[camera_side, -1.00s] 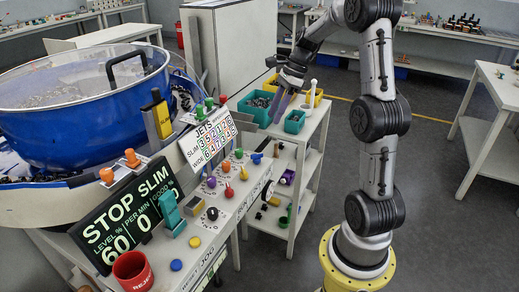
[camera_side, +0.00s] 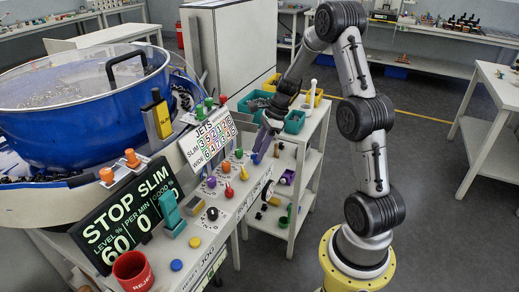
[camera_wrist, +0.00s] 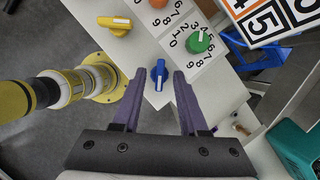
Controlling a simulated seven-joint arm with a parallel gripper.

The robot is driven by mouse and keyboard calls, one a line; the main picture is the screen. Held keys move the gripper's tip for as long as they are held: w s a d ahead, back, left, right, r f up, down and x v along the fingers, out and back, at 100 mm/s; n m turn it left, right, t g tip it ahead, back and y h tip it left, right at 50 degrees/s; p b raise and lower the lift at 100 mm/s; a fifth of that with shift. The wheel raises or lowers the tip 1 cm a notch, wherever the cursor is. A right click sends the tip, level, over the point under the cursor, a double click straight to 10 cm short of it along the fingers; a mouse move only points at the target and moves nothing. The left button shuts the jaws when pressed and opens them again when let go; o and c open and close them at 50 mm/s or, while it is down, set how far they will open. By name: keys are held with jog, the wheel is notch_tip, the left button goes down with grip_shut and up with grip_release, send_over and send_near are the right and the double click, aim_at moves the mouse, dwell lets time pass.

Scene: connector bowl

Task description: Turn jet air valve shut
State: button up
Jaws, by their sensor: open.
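A blue valve handle (camera_wrist: 158,74) sits near the edge of the white panel, between my fingertips in the wrist view; no label on it is legible. My gripper (camera_wrist: 159,78) is open, with one purple finger on either side of the handle and a gap to each; I cannot tell how far above it they are. In the side view my gripper (camera_side: 260,146) is low over the panel's far end, beside the blue handle (camera_side: 257,158), which it partly hides.
A green knob (camera_wrist: 200,42) with a number dial and a yellow lever (camera_wrist: 115,24) sit close by. The JETS number board (camera_side: 209,136) stands left of my gripper. The blue bowl (camera_side: 80,110) is at left.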

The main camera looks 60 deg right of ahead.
grip_shut()
jog(key=shift+n, duration=0.3)
dwell(0.3)
jog(key=n+g+y, duration=0.1)
jog(key=n, duration=0.2)
jog(key=shift+w+d, duration=0.1)
jog(key=shift+w, duration=0.05)
jog(key=n+g, duration=0.2)
jog(key=n, duration=0.3)
jog(key=shift+w, duration=0.15)
jog(key=n, duration=0.1)
jog(key=n+g, duration=0.1)
jog(key=n, duration=0.1)
jog(key=n+g, duration=0.1)
jog(key=n, duration=0.1)
jog(key=shift+w, duration=0.25)
jog(key=shift+w+n+g+h, duration=0.1)
jog(key=shift+n+g+h, duration=0.45)
jog(key=shift+n, duration=1.55)
jog(key=shift+g, duration=0.25)
